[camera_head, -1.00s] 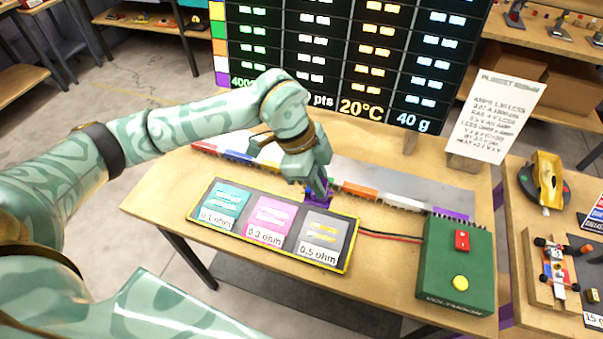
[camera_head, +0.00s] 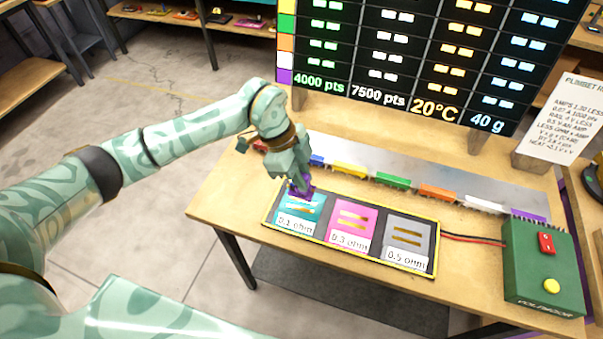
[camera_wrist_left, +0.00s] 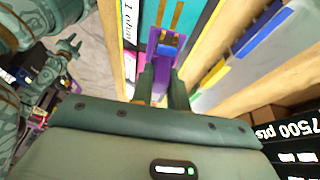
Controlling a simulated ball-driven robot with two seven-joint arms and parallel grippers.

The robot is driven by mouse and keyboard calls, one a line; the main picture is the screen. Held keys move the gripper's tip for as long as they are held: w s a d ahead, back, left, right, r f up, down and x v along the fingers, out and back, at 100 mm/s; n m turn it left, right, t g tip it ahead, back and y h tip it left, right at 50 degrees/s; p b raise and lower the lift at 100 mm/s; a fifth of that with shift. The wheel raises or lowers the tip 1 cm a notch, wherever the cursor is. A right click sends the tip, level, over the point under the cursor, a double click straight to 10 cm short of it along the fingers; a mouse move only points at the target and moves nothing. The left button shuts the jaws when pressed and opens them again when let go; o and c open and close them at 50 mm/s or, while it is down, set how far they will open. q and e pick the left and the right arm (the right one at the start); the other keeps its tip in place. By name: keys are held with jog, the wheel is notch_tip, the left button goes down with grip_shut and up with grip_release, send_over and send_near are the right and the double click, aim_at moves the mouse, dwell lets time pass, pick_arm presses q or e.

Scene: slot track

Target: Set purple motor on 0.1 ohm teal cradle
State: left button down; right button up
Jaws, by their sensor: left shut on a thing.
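The purple motor (camera_head: 301,191) is held in my left gripper (camera_head: 297,180), at the back part of the teal 0.1 ohm cradle (camera_head: 292,213). In the left wrist view the motor (camera_wrist_left: 160,62) sits between the two fingers of my left gripper (camera_wrist_left: 162,88), and the cradle's gold strips (camera_wrist_left: 170,14) show just beyond it. I cannot tell whether the motor touches the cradle or is slightly above it. What seems to be my right gripper (camera_wrist_left: 68,48) shows small at the left of the wrist view; its jaws are unclear.
The pink 0.3 ohm cradle (camera_head: 352,222) and grey 0.5 ohm cradle (camera_head: 408,236) are empty to the right. A metal rail (camera_head: 440,180) with several coloured blocks runs behind. A green power box (camera_head: 543,270) stands at the right.

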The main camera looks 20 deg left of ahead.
pick_arm(q)
notch_tip(320, 180, down, 5)
jog(key=b, duration=0.4)
jog(key=shift+r, duration=0.1)
jog(key=shift+w+f, duration=0.1)
jog(key=shift+f, duration=0.3)
jog(key=shift+f, duration=0.2)
jog(key=c, duration=1.3)
grip_release()
jog(key=shift+a+p, duration=0.1)
jog(key=shift+p, duration=0.2)
